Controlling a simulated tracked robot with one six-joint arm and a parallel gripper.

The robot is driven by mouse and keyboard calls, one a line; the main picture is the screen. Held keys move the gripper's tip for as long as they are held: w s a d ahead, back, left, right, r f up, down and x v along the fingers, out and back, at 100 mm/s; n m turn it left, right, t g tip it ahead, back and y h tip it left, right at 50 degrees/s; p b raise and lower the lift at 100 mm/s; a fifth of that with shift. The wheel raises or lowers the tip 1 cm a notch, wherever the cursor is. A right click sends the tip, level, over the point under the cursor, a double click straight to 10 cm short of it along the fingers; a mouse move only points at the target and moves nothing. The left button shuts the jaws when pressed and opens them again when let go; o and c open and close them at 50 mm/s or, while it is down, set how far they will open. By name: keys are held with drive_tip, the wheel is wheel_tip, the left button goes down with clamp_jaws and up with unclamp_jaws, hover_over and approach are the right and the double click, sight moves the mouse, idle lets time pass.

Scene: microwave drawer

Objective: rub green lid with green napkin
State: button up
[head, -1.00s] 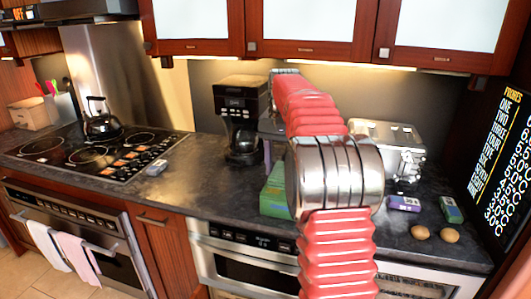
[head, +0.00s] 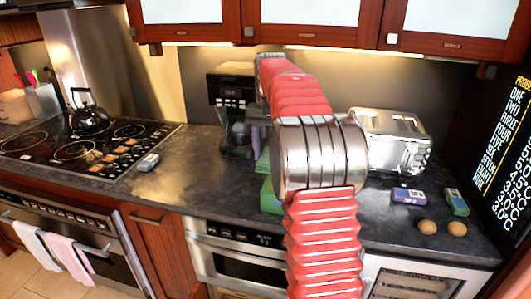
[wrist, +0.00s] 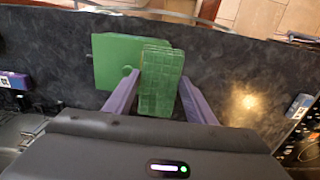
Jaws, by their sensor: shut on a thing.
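A green napkin (wrist: 160,82), a thick block with a grid pattern, is between the purple fingers of my gripper (wrist: 157,85) in the wrist view. My gripper is shut on it. The flat, square green lid (wrist: 110,72) with a round knob lies on the dark counter, just left of the napkin. The napkin overlaps the lid's right part in this view; I cannot tell whether they touch. In the head view, the green lid (head: 269,203) shows left of my arm, which hides most of it and the fingers.
A coffee maker (head: 232,110) stands behind on the left and a toaster (head: 392,140) on the right. A purple box (head: 408,196), a green box (head: 456,202) and two eggs (head: 427,227) are at right. The counter (head: 195,165) left of the lid is mostly clear.

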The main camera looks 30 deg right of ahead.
drive_tip(key=shift+f, duration=2.75)
drive_tip(key=shift+f, duration=0.95)
drive_tip(key=shift+s+d, duration=1.4)
drive_tip(key=shift+s, duration=0.1)
drive_tip(key=shift+w+a+f, duration=0.1)
drive_tip(key=shift+w+a, duration=1.3)
drive_tip(key=shift+w, duration=0.15)
